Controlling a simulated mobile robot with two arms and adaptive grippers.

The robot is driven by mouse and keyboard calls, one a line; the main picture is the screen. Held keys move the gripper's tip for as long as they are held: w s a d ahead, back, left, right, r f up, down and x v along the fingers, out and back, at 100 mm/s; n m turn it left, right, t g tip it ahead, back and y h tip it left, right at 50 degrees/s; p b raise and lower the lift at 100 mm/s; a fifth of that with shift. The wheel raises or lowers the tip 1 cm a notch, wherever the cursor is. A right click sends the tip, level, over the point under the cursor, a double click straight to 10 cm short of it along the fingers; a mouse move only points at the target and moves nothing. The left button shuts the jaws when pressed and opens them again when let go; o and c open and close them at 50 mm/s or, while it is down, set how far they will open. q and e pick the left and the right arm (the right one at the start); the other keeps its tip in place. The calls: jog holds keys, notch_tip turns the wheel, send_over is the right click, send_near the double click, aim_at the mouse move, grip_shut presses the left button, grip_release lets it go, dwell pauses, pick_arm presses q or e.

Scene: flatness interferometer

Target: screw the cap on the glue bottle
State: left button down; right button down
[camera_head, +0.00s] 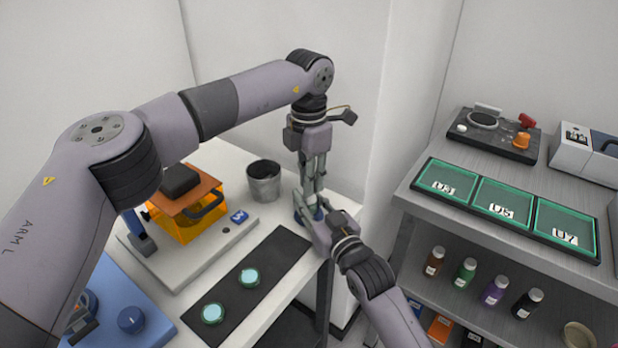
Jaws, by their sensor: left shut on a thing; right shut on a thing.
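A small dark blue body, which looks like the glue bottle (318,214), stands upright near the right end of the white table. My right gripper (309,212) reaches in from the lower right and is shut around it. My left gripper (313,197) points straight down from above, directly over the bottle, and is shut at the bottle's top. The cap is too small and too covered by the fingers to make out, so I cannot tell how it sits on the bottle.
A black mat (262,262) with two teal discs lies left of the grippers. A grey bucket (264,186) stands close behind. An orange UV box (186,226) is further left. A metal shelf (470,240) at right holds green trays and several small bottles.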

pick_arm(q)
jog(key=m, duration=0.5)
jog(key=shift+m, duration=0.3)
jog(key=c, duration=1.5)
grip_release()
jog(key=shift+r, duration=2.3)
jog(key=shift+c, duration=0.3)
notch_tip(320, 180, up, 2)
jog(key=n, duration=0.7)
jog(key=r+n, duration=0.1)
jog(key=n, duration=0.1)
jog(key=shift+r+n, duration=0.2)
jog(key=shift+n, duration=0.1)
